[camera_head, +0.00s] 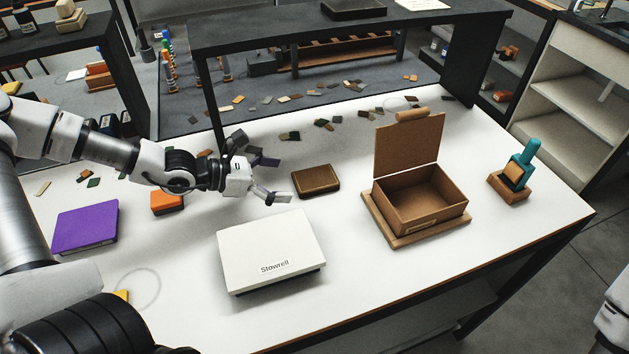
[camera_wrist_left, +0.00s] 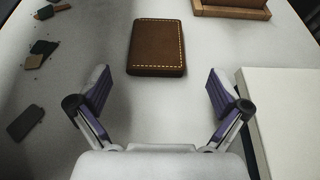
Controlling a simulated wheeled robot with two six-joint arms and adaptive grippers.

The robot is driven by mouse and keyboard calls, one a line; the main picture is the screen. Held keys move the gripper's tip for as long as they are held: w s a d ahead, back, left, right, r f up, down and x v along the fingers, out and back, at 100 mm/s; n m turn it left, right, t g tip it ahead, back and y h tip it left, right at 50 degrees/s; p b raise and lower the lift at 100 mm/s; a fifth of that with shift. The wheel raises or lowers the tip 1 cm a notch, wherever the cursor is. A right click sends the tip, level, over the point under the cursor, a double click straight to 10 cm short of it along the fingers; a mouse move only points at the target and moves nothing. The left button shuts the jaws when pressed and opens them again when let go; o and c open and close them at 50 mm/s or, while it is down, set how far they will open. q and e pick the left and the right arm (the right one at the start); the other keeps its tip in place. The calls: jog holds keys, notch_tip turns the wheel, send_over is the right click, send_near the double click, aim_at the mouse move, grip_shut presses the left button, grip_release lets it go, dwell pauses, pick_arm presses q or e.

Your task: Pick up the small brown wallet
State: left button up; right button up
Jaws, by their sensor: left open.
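The small brown wallet (camera_head: 316,181) lies flat on the white table, between the white Stowrell box and the shelf behind. In the left wrist view the wallet (camera_wrist_left: 156,47) has pale stitching along its edges and lies just beyond the fingertips, centred between them. My left gripper (camera_head: 268,178) is open and empty, to the left of the wallet in the head view and not touching it. Its two fingers also show spread wide in the left wrist view (camera_wrist_left: 158,92). My right gripper is not in view; a white piece at the lower right edge shows no fingers.
A white Stowrell box (camera_head: 268,247) stands in front of the wallet. An open brown box (camera_head: 405,220) and a teal-handled stamp (camera_head: 520,170) stand to the right. A purple book (camera_head: 85,228) and an orange block (camera_head: 167,202) lie left. Leather scraps (camera_head: 320,123) lie behind.

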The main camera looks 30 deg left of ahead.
aim_at(315, 177)
pick_arm(q)
jog(key=shift+w+d+f+b, duration=0.5)
jog(key=shift+w+f+b, duration=0.15)
jog(key=shift+w, duration=0.05)
jog(key=shift+w+d, duration=0.15)
jog(key=shift+w, duration=0.15)
jog(key=shift+w+d+f, duration=0.1)
jog(key=shift+w+d, duration=0.3)
jog(key=shift+w, duration=0.05)
jog(key=x, duration=0.4)
jog(key=shift+w+r+b, duration=0.1)
jog(key=shift+r+b, duration=0.15)
jog(key=shift+b, duration=0.1)
jog(key=shift+a+r, duration=0.1)
jog(key=c, duration=1.1)
